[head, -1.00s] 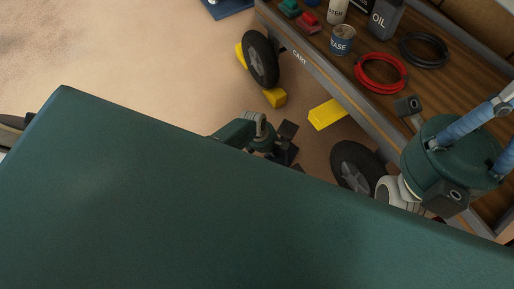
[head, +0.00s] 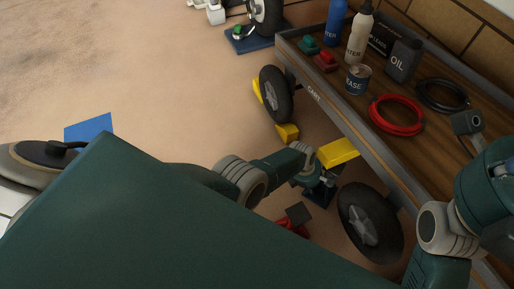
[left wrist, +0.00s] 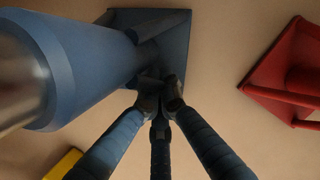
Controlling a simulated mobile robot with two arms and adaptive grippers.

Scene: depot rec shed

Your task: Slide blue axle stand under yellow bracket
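The yellow bracket (head: 338,152) sticks out from the cart's side near its front wheel. The blue axle stand (head: 320,192) shows as a dark blue patch just below the bracket in the head view, mostly hidden by my left gripper (head: 314,180). In the left wrist view, the stand's square base (left wrist: 125,17) and thick post (left wrist: 85,60) show large. My left gripper's fingers (left wrist: 158,105) are drawn together at the stand's brace and appear shut on it. Whether the stand is directly under the bracket cannot be told. My right gripper (head: 485,135) is spread open above the cart top.
The cart (head: 345,112) carries bottles, a can, a red hose (head: 396,115) and a black hose. Its front wheel (head: 370,222) and rear wheel (head: 276,94) flank the bracket. A red axle stand (head: 290,229) is close by; its base (left wrist: 295,75) shows in the wrist view.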

